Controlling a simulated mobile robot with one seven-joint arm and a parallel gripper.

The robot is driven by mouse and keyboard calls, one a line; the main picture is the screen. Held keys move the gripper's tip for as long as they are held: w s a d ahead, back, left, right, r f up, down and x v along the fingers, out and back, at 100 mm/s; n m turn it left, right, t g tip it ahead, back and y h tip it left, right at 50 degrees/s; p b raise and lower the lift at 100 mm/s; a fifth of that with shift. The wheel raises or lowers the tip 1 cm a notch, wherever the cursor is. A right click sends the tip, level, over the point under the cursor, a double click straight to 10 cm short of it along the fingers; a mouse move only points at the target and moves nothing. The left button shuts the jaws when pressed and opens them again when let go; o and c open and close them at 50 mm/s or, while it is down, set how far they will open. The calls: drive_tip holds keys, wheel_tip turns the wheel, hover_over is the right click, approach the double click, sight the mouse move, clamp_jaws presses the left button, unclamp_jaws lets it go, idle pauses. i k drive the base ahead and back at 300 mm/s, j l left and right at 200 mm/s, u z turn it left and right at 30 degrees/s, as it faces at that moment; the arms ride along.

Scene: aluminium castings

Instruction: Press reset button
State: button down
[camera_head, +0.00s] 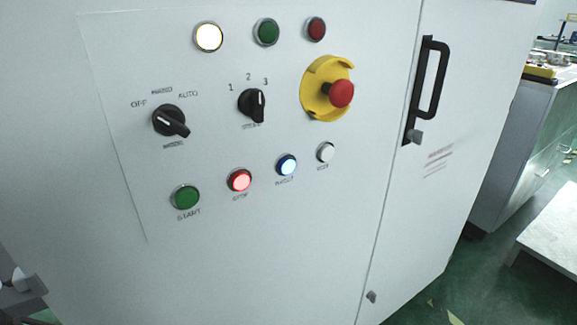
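The control panel (215,225) is on the front of a white cabinet. A blue lit button (286,165) sits in its lower row, third from the left. The small label below it looks like RESET but is blurred. To its left are a red lit button (239,180) and a green START button (185,197). To its right is a white button (325,152) with an unreadable label. Nothing covers these buttons. I cannot make out my gripper in this view.
A yellow-collared red emergency stop (341,93) and two black rotary switches (169,121) (252,104) protrude above the buttons. A black door handle (431,80) stands out at right. A grey part (25,287), unclear what, shows at lower left.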

sight(287, 165)
drive_tip(key=k+z, duration=0.2)
drive_tip(key=z, duration=0.2)
drive_tip(key=k+z, duration=0.2)
drive_tip(key=z, duration=0.25)
drive_tip(key=k+l+z, duration=0.15)
drive_tip(key=z, duration=0.25)
